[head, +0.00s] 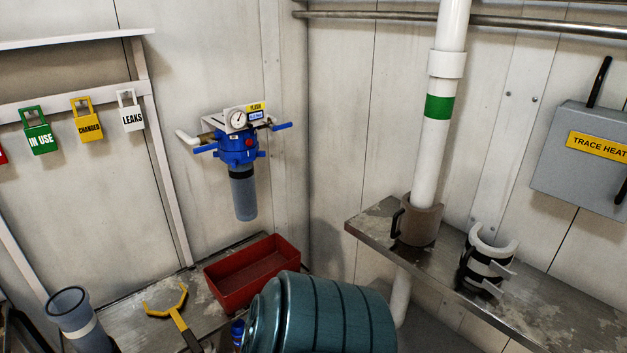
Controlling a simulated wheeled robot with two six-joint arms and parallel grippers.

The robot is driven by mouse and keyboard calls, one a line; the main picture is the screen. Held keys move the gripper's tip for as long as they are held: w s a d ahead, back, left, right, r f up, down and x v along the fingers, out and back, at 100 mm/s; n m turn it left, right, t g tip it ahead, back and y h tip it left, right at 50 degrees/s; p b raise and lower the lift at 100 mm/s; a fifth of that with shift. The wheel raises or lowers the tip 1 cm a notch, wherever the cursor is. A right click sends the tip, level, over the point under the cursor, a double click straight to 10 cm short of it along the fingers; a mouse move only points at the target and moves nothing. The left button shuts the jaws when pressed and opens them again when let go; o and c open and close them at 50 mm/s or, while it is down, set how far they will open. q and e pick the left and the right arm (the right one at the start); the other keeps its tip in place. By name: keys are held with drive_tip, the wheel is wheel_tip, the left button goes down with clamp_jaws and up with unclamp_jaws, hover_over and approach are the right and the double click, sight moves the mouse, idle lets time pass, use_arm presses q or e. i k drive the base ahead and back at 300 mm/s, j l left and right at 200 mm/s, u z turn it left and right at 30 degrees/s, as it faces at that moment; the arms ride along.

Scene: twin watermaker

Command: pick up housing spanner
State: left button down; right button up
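The housing spanner (177,318) lies on the metal bench at the lower left. It has a yellow open C-shaped head and a dark handle that runs toward the bottom edge of the head view. A blue filter housing (238,150) with a gauge and a grey bowl is mounted on the wall above the bench. Neither of my grippers can be made out in the head view.
A red tray (251,275) sits right of the spanner, and a grey cylinder (79,320) stands left of it. A large teal bottle (335,315) fills the bottom middle. A right shelf (560,318) holds two pipe clamps. Coloured tags hang at left.

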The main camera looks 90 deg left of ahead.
sight(193, 344)
drive_tip(key=u, duration=3.8)
